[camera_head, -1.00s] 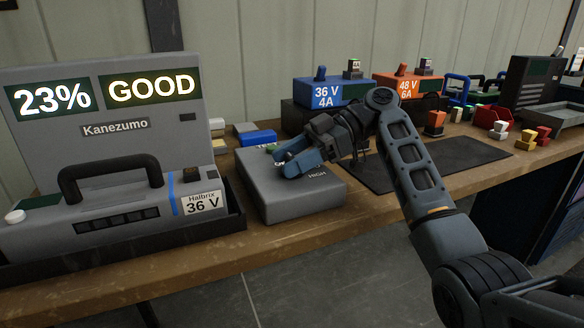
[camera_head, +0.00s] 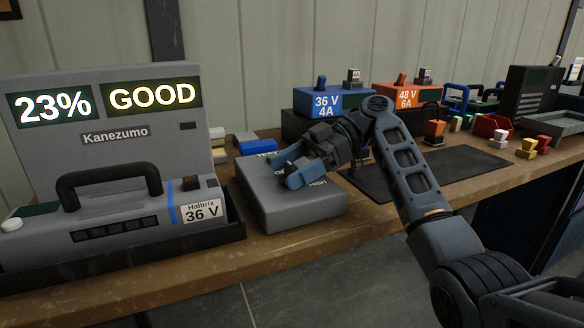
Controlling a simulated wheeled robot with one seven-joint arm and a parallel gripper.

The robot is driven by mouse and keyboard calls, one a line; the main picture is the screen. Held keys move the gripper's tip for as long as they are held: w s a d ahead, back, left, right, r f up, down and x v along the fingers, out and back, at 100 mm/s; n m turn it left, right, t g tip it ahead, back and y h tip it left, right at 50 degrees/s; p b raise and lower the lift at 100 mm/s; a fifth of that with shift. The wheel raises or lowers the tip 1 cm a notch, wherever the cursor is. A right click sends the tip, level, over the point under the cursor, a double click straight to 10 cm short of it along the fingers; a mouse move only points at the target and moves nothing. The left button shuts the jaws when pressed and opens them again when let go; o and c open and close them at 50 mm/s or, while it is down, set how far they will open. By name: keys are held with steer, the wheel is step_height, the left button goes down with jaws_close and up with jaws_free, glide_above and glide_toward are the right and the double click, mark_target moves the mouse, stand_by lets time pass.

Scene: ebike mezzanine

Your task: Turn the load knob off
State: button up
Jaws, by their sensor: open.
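A grey load box (camera_head: 265,207) sits on the wooden bench beside the tester, with "HIGH" and part of another label on its top. My gripper (camera_head: 291,174) is over the top of this box, pointing left, with its jaws open. A small dark part, likely the load knob (camera_head: 284,161), shows by the fingers. The fingers hide most of it, so its setting and any contact cannot be told. The grey Kanezumo tester (camera_head: 120,150) at left reads "23%" and "GOOD". A Halbrix 36 V battery (camera_head: 110,220) lies in the black tray in front of it.
Behind the box are a blue "36 V 4A" charger (camera_head: 330,101) and an orange "48 V 6A" charger (camera_head: 404,97). A dark mat (camera_head: 460,163) lies right of the box. Small blocks and a red bin (camera_head: 486,127) stand farther right.

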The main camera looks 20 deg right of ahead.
steer(key=shift+d, duration=0.1)
steer(key=v, duration=0.7)
steer(key=shift+d+r, duration=0.1)
steer(key=shift+d, duration=0.2)
stand_by(0.3)
